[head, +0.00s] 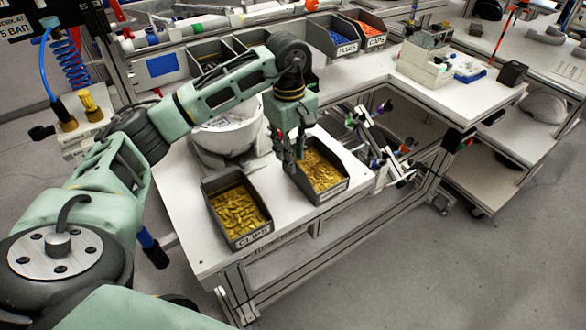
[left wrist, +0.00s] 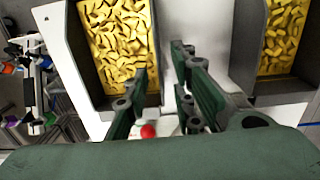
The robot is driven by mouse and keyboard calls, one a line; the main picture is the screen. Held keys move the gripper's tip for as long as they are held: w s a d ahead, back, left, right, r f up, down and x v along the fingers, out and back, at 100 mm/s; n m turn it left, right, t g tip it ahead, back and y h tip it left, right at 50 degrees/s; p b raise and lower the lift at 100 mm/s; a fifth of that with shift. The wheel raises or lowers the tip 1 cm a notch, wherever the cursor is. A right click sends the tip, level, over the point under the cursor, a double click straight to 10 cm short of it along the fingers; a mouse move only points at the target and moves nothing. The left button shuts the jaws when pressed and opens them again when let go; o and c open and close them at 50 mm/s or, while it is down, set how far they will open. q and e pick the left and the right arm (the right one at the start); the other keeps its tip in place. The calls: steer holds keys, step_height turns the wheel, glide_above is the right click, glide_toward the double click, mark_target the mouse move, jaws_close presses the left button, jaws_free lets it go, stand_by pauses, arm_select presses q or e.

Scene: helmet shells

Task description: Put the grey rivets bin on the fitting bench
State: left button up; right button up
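A grey bin of yellow-gold pieces (head: 322,195) stands on the white bench (head: 190,225); its front label is too small to read. In the left wrist view it is the left-hand bin (left wrist: 156,45). My left gripper (head: 288,164) is at this bin's left side in the head view, fingers pointing down. The left wrist view shows its fingers (left wrist: 165,62) apart, with the bin's side wall appearing between them; contact cannot be told. The lettering on the bench's front edge is unclear. My right gripper is not in view.
A grey bin labelled CLIPS (head: 243,241) stands left of the gripper. A white bowl-like shell (head: 232,135) is behind. Clamps with coloured ends (head: 375,140) are close on the right.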

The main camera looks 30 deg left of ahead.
arm_select(q)
step_height(320, 180, up, 7)
steer(key=b, duration=0.1)
steer(key=shift+a, duration=0.2)
steer(key=shift+f, duration=0.15)
stand_by(0.3)
